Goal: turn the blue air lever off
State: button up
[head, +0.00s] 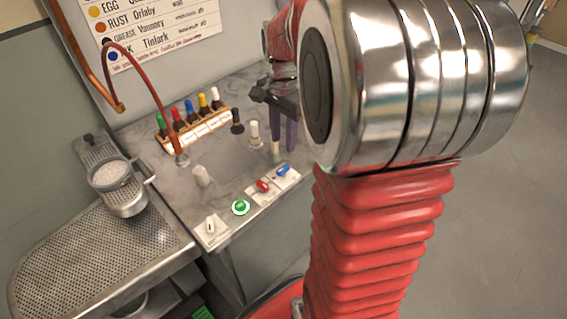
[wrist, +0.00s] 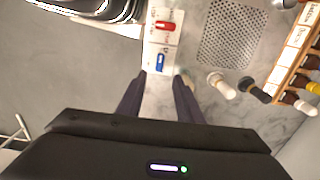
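The blue air lever (head: 283,170) sits on a white plate at the right end of the row of controls along the bench's front edge. In the wrist view the blue lever (wrist: 160,61) lies just beyond my fingertips, its handle running up and down the picture. My gripper (head: 283,143) points down over the bench, behind the blue lever in the head view. In the wrist view my gripper (wrist: 160,77) is open, with an empty gap between its two dark fingers in line with the lever. No contact with the lever shows.
A red lever (head: 262,186) is beside the blue one, turned crosswise to it in the wrist view. A green button (head: 240,207) and a white switch (head: 210,227) follow. White-topped (head: 254,131) and black-topped (head: 237,122) posts stand near my gripper. A bottle rack (head: 195,132) is behind.

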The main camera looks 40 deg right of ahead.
aim_at(283, 168)
notch_tip(283, 168, down, 10)
jog(key=shift+f, duration=0.25)
dwell(0.4)
grip_shut()
